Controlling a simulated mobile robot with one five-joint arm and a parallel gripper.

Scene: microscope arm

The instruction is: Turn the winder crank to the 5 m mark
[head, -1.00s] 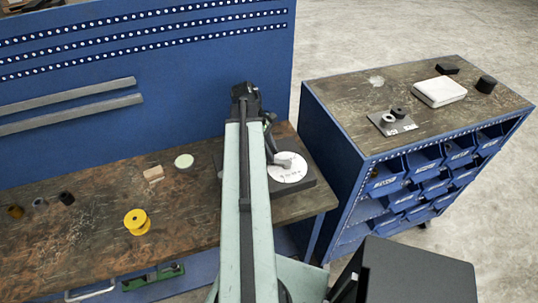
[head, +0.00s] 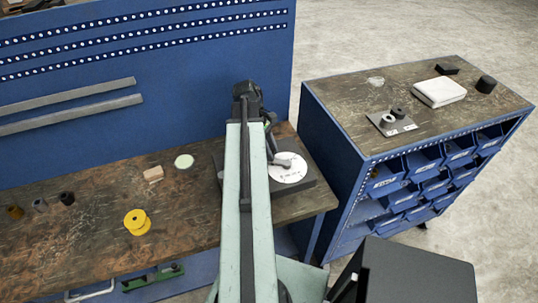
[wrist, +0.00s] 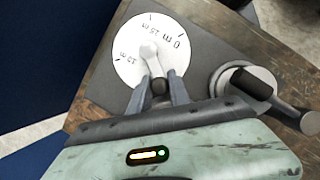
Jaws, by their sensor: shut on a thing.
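The round white dial (wrist: 128,62) of the winder lies on a dark base plate (wrist: 205,50). Its printed marks look upside down in the wrist view; "0 m" and "15 m" show on the upper right, and a further mark at left is hard to read. The pale crank (wrist: 150,52) reaches from the dial toward my gripper (wrist: 159,84). My gripper is shut on the dark crank knob (wrist: 160,86), one finger on each side. In the head view the dial (head: 290,168) shows right of my arm, which hides part of the winder. The 5 m mark is not clearly readable.
A grey round part with a black grip (wrist: 250,85) stands close to the right of my gripper. A yellow spool (head: 137,221) and a wood block (head: 153,174) lie on the bench at left. A blue cabinet (head: 330,150) stands at right.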

